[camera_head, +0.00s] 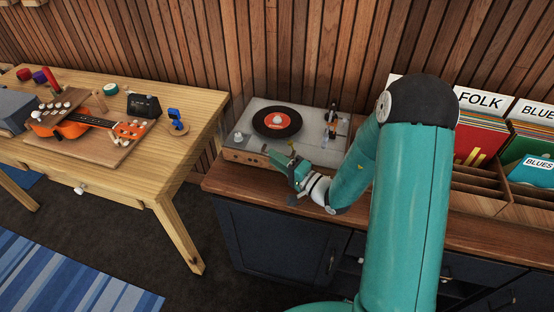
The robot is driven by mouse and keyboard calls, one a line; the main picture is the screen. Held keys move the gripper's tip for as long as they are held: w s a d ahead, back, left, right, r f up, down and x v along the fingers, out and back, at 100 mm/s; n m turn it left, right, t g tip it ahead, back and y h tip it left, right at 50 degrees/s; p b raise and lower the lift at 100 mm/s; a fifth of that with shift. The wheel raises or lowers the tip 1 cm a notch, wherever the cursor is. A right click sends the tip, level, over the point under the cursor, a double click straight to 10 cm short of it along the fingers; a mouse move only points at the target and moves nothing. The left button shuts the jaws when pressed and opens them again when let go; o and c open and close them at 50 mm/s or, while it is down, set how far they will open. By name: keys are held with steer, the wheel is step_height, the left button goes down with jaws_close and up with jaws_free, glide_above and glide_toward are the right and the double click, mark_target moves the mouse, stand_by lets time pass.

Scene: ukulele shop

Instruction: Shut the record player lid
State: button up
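The record player (244,153) sits on the wooden cabinet top against the slatted wall. It has a grey top and a wooden front. A black record (276,122) with an orange label lies on it, and the tonearm parts (331,122) stand at its right. I cannot clearly make out the lid or its angle; no raised opaque cover shows. My gripper (285,169) is at the front edge of the player, low and close to it. I cannot tell whether it touches. The fingers are small and partly hidden, so their opening is unclear.
Record bins (480,200) marked FOLK and BLUES stand right of my arm. A wooden table (180,110) at left holds a ukulele (75,127), a black box (144,106) and small tools. Dark floor and a blue striped rug (70,270) lie in front.

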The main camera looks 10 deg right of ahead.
steer(key=v, duration=1.3)
steer(key=shift+s+d, duration=0.15)
steer(key=shift+d, duration=0.05)
steer(key=s+a+r+n+g+h, duration=0.2)
steer(key=s+a+r+n+g, duration=0.5)
steer(key=s+a+r+g, duration=0.45)
steer(key=s+d+r+t+h, duration=0.3)
steer(key=s+d+r+h, duration=0.2)
steer(key=d+r+h, duration=0.4)
steer(key=shift+s+d+t+h, duration=0.2)
steer(key=shift+d+t+h, duration=0.15)
steer(key=shift+d+h, duration=0.65)
steer(key=shift+a+r, duration=0.15)
steer(key=shift+a, duration=0.05)
